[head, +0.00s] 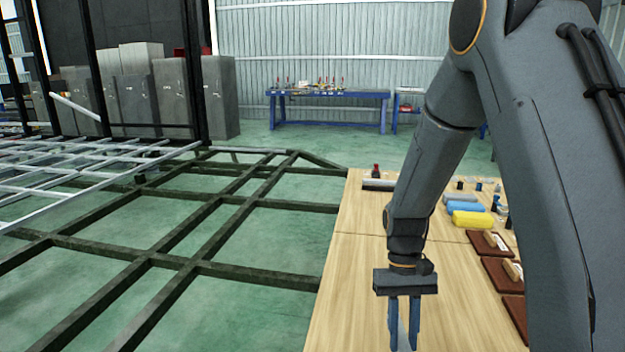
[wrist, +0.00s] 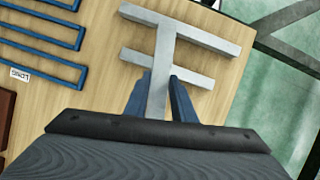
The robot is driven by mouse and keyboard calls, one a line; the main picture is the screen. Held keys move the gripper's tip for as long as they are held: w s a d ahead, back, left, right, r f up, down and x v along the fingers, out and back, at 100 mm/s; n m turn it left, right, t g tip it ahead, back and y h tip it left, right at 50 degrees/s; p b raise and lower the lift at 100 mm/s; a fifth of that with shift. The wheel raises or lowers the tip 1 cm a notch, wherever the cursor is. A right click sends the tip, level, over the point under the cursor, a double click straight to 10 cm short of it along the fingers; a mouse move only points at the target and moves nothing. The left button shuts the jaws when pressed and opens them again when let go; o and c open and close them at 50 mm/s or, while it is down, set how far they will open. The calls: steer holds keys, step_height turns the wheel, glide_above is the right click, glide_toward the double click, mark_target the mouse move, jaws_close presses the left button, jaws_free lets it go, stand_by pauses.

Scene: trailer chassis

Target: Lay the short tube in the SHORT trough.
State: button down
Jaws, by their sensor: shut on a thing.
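My gripper (head: 404,325) points down over the wooden table in the head view. In the wrist view its blue fingers (wrist: 160,98) are shut on a grey square tube (wrist: 160,60). The tube runs away from the gripper. Two grey bars (wrist: 195,32) (wrist: 190,70) lie crosswise at its far part; I cannot tell whether the held tube touches them. Blue trough outlines (wrist: 40,40) lie at the left of the wrist view. A small upside-down label (wrist: 20,75) beside them seems to read LONG. I cannot make out a SHORT label.
The wooden table (head: 350,265) has a dark trailer frame (head: 190,265) along its left side. Yellow (head: 473,220) and blue (head: 465,207) pieces and brown trays (head: 500,272) stand at its right. A small dark red-topped item (head: 376,171) stands at the far edge.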

mark_target(404, 346)
steer(key=shift+s+r+p, duration=0.25)
steer(key=shift+r+p, duration=0.8)
steer(key=shift+p, duration=0.9)
steer(key=shift+s+r+p, duration=0.2)
steer(key=shift+r+p, duration=0.8)
steer(key=shift+p, duration=0.9)
steer(key=shift+s+r+p, duration=0.25)
steer(key=shift+r+p, duration=0.8)
steer(key=shift+p, duration=0.9)
steer(key=r+p, duration=0.1)
steer(key=p, duration=0.2)
steer(key=s+r+p, duration=0.1)
steer(key=p, duration=0.3)
steer(key=shift+r, duration=0.35)
